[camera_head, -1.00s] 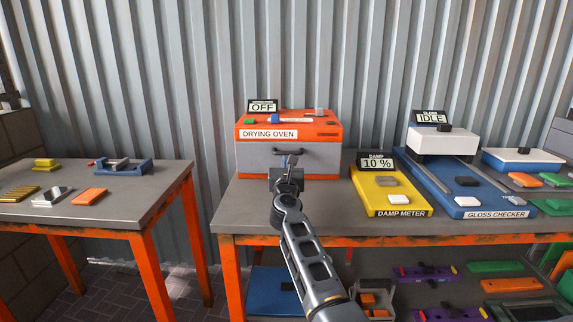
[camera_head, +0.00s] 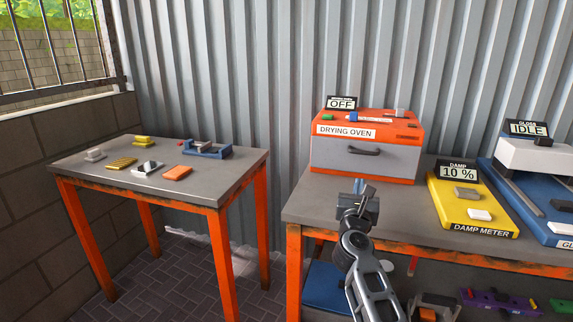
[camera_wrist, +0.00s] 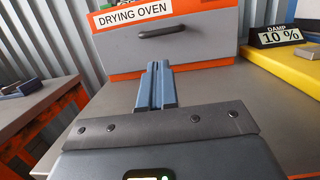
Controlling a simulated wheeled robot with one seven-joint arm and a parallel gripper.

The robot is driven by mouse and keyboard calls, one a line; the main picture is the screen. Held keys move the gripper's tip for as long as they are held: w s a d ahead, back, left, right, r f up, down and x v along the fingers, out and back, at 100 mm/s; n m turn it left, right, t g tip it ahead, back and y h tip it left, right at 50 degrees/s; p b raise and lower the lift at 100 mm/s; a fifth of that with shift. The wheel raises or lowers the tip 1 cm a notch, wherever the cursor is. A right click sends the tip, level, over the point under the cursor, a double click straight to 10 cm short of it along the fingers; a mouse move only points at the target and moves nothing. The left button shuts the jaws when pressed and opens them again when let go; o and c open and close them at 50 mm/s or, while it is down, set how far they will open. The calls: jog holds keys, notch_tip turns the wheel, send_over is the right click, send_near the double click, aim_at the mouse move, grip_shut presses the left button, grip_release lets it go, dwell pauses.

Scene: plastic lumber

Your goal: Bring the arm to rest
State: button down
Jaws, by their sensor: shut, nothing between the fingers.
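My arm reaches up from the bottom of the head view, with my gripper (camera_head: 362,188) over the front part of the right workbench (camera_head: 318,203). The gripper is shut, and its blue-grey fingers meet with nothing between them; they also show in the wrist view (camera_wrist: 157,85). The fingers point toward the drying oven (camera_head: 365,160) and stand apart from its closed grey front. The oven's sign reads OFF, and several small items lie on its orange top.
A yellow damp meter (camera_head: 470,212) reading 10 % and a gloss checker (camera_head: 540,165) reading IDLE stand right of the oven. A separate left table (camera_head: 210,187) holds small blocks and a blue fixture (camera_head: 207,151). A floor gap separates the tables. Items sit under the workbench.

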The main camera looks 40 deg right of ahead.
jog(key=s+a+f+n+t+y, duration=0.35)
jog(key=s+a+n, duration=0.55)
jog(key=s+n, duration=0.3)
jog(key=s+a+f+n+t+y, duration=0.2)
jog(key=s+a+f+n+y, duration=0.25)
jog(key=s+a+n, duration=0.7)
jog(key=s+a+r+n+g+y, duration=0.1)
jog(key=s+a+r+n+y, duration=0.1)
jog(key=s+a+n, duration=0.4)
jog(key=s+a+r+n+g+y, duration=0.2)
jog(key=s+a+n+y, duration=0.3)
jog(key=s+n, duration=1)
jog(key=shift+s+a+n+y, duration=0.2)
jog(key=shift+a+n+y, duration=0.1)
jog(key=shift+a+n, duration=0.55)
